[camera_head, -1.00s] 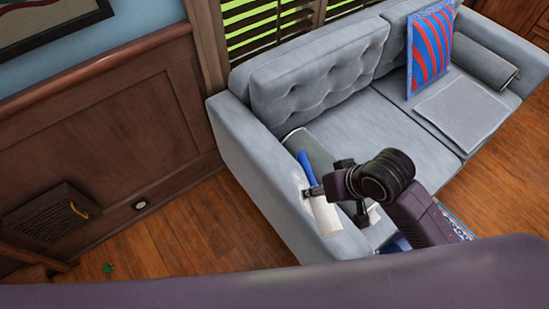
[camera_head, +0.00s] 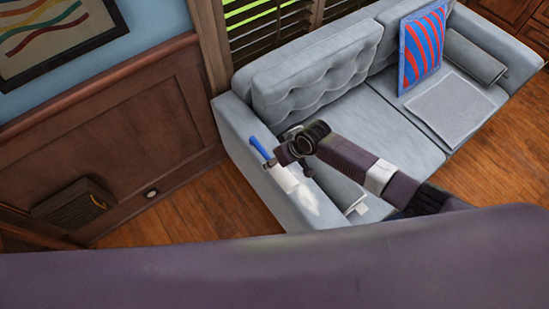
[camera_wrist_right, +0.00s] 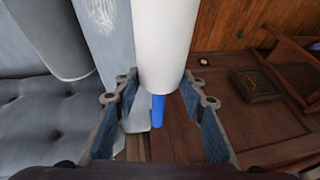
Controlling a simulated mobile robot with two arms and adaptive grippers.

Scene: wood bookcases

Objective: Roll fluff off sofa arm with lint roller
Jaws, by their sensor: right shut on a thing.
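The lint roller has a white roll (camera_head: 284,179) and a blue handle (camera_head: 258,146); in the right wrist view its roll (camera_wrist_right: 165,40) points up the picture. My right gripper (camera_head: 277,161) is shut on it, with the fingers (camera_wrist_right: 164,92) on either side. The roller is over the grey sofa's near arm (camera_head: 238,117); I cannot tell whether it touches. A white fluff patch (camera_head: 309,198) lies on the arm top beside the roll's near end, and it shows in the right wrist view (camera_wrist_right: 103,13). My left gripper is not in view.
A bolster (camera_head: 340,186) lies inside the near arm. A striped cushion (camera_head: 423,47) and grey blanket (camera_head: 450,107) are farther along the sofa.

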